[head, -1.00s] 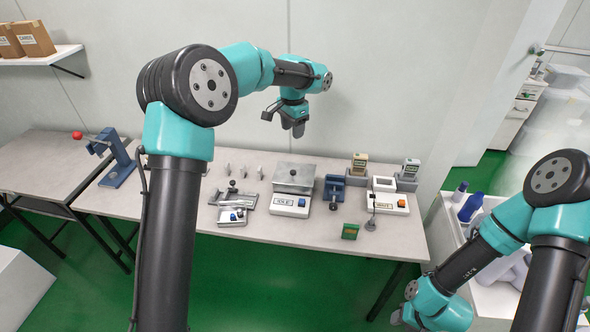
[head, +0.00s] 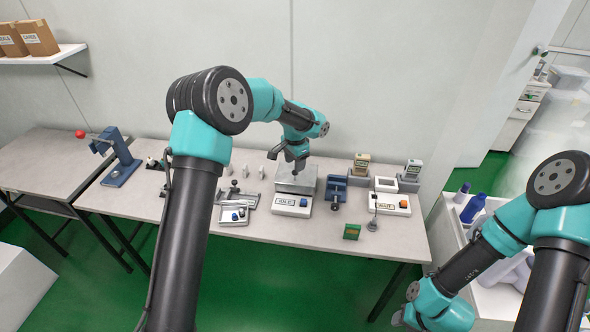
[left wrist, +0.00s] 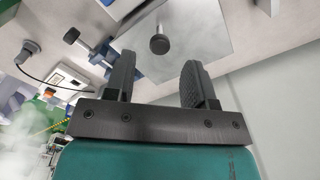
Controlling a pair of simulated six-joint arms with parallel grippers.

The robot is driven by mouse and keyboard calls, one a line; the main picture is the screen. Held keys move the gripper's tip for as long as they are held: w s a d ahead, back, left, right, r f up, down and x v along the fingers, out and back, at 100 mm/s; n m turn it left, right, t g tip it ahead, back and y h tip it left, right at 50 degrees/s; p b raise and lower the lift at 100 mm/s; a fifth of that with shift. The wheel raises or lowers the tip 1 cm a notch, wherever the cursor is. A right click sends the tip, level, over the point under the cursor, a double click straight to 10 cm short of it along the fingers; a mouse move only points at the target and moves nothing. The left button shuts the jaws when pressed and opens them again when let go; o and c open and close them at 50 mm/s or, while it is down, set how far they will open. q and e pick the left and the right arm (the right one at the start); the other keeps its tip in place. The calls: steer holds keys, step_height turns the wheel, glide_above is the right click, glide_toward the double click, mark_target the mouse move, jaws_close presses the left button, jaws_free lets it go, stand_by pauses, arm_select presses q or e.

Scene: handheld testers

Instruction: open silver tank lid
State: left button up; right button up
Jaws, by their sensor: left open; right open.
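The silver tank lid (head: 309,182) lies flat on top of a white unit with a blue button (head: 289,204) near the middle of the table. In the left wrist view the silver lid (left wrist: 205,38) carries a dark round knob (left wrist: 159,44). My left gripper (head: 297,169) is just above the lid. It also shows in the left wrist view (left wrist: 157,75), open and empty, its two fingers apart with the knob ahead of the gap. My right gripper (head: 400,319) is low at the right, away from the table, small and partly hidden.
A blue clamp-like fixture (head: 336,190) stands close to the right of the lid. Another white unit with an orange button (head: 392,204) is farther right. A small silver device (head: 233,213) is to the left. A blue stand (head: 121,160) is at the far left.

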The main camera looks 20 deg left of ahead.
arm_select(q)
steer(key=shift+f, duration=1.8)
steer(key=shift+c, duration=0.5)
jaws_close()
